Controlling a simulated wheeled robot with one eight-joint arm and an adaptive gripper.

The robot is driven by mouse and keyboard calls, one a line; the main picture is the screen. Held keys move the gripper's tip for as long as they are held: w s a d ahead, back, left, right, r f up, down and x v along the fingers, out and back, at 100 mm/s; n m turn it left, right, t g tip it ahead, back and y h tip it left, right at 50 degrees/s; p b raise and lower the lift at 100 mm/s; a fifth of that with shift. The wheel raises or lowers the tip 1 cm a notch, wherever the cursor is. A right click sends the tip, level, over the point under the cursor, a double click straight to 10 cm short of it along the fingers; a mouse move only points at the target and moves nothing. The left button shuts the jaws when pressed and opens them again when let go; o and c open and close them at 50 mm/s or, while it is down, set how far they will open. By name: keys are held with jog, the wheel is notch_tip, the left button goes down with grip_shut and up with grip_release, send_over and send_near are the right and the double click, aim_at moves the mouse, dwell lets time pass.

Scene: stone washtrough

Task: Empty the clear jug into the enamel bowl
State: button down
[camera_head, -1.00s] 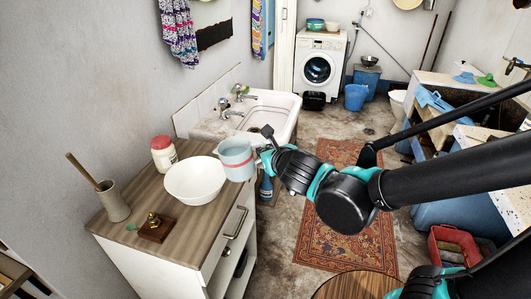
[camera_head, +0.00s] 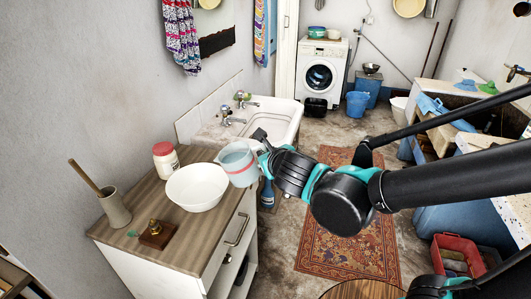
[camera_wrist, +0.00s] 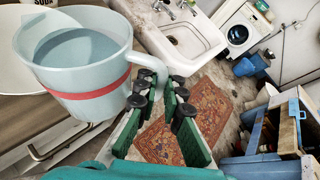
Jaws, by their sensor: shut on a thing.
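The clear jug (camera_head: 239,163), with a red band and bluish liquid inside, is held at the right edge of the white enamel bowl (camera_head: 196,187). In the head view it leans a little toward the bowl. My gripper (camera_head: 262,158) is shut on the jug's handle, on the jug's right side. In the wrist view the jug (camera_wrist: 80,62) shows large at the upper left, its liquid surface visible, with the handle between my gripper's fingers (camera_wrist: 160,98). Part of the bowl (camera_wrist: 14,75) shows behind the jug. No stream of liquid is visible.
The bowl stands on a wooden-topped cabinet (camera_head: 180,240). A red-lidded jar (camera_head: 165,160), a mortar with pestle (camera_head: 114,206) and a small brass item on a wooden block (camera_head: 156,235) stand around it. A sink (camera_head: 275,122) is behind; a blue bottle (camera_head: 267,194) stands below the jug.

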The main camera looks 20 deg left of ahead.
aim_at(260, 146)
jog(key=shift+s+a+r+n+t+h, duration=0.15)
jog(key=shift+a+r+n+h, duration=0.05)
jog(key=shift+r+n, duration=0.2)
jog(key=shift+s+a+r+n+t+h, duration=0.2)
jog(key=shift+r+n, duration=0.1)
jog(key=shift+r, duration=0.15)
jog(key=shift+a+r, duration=0.1)
jog(key=shift+r, duration=0.05)
dwell(0.7)
jog(key=shift+s+a+r+n+h, duration=0.1)
jog(key=shift+a+r+n+h, duration=0.1)
jog(key=shift+r+n+h, duration=0.15)
jog(key=shift+f, duration=0.1)
jog(key=shift+s+a, duration=0.15)
dwell(0.9)
jog(key=shift+s+a+r+n+t+h, duration=0.15)
jog(key=shift+r+n+t+h, duration=0.1)
jog(key=shift+r+n+t, duration=0.15)
jog(key=shift+a, duration=0.15)
dwell(0.8)
jog(key=shift+s+a+r+n, duration=0.15)
jog(key=shift+s+a+n, duration=0.1)
jog(key=shift+n, duration=0.1)
